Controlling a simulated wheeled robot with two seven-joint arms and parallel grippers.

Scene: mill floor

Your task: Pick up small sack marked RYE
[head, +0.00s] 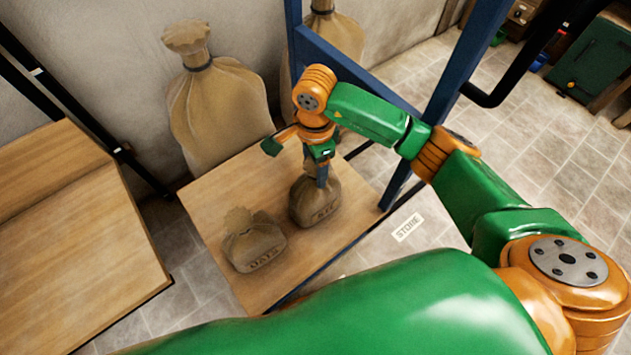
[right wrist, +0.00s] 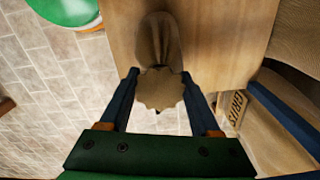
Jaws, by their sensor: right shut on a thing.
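The small sack marked RYE (head: 316,207) stands upright on a low wooden platform (head: 212,196), in the middle of the head view. My right gripper (head: 322,178) points down over it and is shut on its gathered neck. In the right wrist view the sack's frilled top (right wrist: 160,90) sits between the two blue fingers of the gripper (right wrist: 160,92). Whether the sack's bottom touches the platform I cannot tell. My left gripper is not in view.
A sack marked OATS (head: 254,246) leans on the same platform, left of the RYE sack. Large tied sacks (head: 218,105) stand behind against the wall. A blue post (head: 455,75) rises to the right. A wooden table (head: 75,235) is at left.

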